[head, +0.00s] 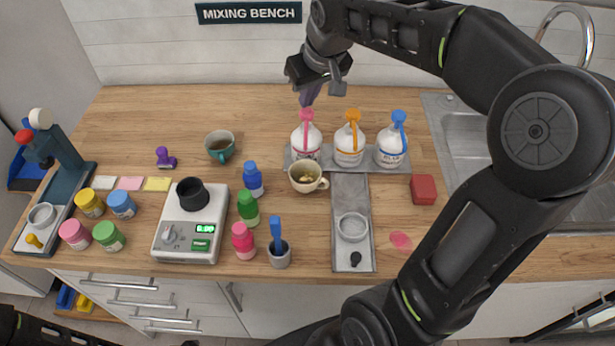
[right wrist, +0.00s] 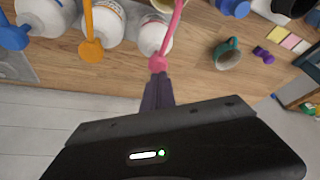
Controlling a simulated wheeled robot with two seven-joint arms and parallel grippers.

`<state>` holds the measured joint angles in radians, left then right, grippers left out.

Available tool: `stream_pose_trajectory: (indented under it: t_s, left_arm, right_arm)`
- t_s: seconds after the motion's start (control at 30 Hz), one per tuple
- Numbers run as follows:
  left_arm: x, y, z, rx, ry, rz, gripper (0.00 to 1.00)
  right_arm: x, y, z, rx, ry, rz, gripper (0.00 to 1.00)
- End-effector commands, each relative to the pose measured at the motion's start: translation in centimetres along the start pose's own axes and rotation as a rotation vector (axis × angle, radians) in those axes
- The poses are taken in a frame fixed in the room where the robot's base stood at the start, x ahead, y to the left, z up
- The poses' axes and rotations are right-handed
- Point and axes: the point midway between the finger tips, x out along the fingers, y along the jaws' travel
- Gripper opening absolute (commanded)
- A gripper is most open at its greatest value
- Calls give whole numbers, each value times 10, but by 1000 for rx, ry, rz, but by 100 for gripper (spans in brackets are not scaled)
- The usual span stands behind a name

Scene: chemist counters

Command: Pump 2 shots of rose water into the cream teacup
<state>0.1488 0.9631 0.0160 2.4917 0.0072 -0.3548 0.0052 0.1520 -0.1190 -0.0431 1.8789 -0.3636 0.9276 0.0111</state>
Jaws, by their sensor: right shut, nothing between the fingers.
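The white bottle with a pink pump (head: 306,141) stands at the left of a row of three pump bottles; its label is too small to read. The cream teacup (head: 308,186) stands just in front of it, with something pale yellow-brown inside. My right gripper (head: 309,97) is shut and empty, fingers pointing down above and slightly behind the pink pump head. In the right wrist view, the fingertips (right wrist: 157,82) are close to the pink pump (right wrist: 158,64); I cannot tell if they touch. My left gripper is not in view.
Bottles with orange (head: 350,146) and blue (head: 392,149) pumps stand close to the right on a grey tray. A teal cup (head: 220,157) stands to the left. A scale (head: 183,240), several small bottles and a red block (head: 424,190) lie around. The sink (head: 460,130) is at the right.

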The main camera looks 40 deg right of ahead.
Motion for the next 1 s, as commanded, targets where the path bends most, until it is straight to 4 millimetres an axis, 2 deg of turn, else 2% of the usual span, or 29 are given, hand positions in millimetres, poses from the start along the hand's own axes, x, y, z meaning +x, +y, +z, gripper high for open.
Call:
stream_pose_trajectory:
  t_s: [0.27, 1.0]
  left_arm:
    - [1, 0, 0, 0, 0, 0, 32]
    - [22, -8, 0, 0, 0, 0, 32]
  right_arm:
    - [1, 0, 0, 0, 1, 0, 0]
    - [26, 0, 11, 0, -1, 0, 0]
